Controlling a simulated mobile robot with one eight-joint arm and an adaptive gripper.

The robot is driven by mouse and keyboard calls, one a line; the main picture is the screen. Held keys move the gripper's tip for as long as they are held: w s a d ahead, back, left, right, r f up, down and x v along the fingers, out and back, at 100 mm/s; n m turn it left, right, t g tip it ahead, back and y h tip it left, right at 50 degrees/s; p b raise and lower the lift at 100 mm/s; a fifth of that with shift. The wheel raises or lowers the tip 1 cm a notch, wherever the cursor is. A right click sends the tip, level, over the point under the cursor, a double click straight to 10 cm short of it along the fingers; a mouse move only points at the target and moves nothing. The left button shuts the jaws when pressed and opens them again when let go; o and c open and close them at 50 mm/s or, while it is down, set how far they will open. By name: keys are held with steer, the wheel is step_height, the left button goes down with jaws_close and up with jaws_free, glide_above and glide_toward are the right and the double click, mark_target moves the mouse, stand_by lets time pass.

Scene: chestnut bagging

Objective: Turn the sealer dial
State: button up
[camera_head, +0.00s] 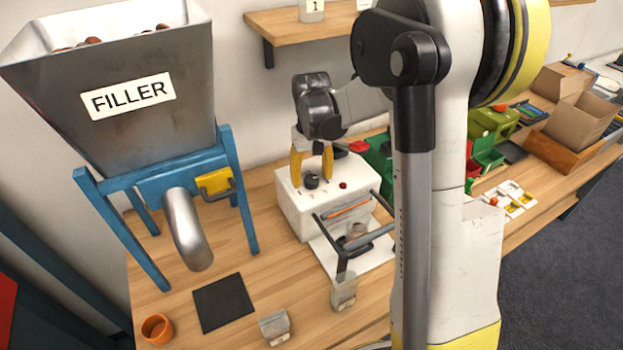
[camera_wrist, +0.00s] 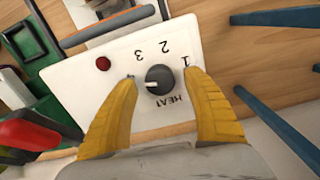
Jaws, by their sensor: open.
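The sealer (camera_head: 300,209) is a white box on the wooden table. Its black dial (camera_head: 311,181) sits on the top panel; in the wrist view the dial (camera_wrist: 159,79) shows a white mark pointing left, with "1", "2", "3" and "HEAT" printed around it, upside down. My gripper (camera_head: 312,177) is open, pointing down, with its yellow fingers on either side of the dial. In the wrist view the gripper (camera_wrist: 162,78) has a visible gap between each fingertip and the dial. Whether the tips touch the panel cannot be told.
A red button (camera_wrist: 103,64) is beside the dial. The sealer's bar frame (camera_head: 357,227) stands in front. The filler (camera_head: 130,110) on its blue stand is to the left. Green bins (camera_head: 379,158) are behind right.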

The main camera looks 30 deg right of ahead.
mark_target(311, 179)
step_height(311, 179, up, 11)
stand_by(0.3)
stand_by(0.4)
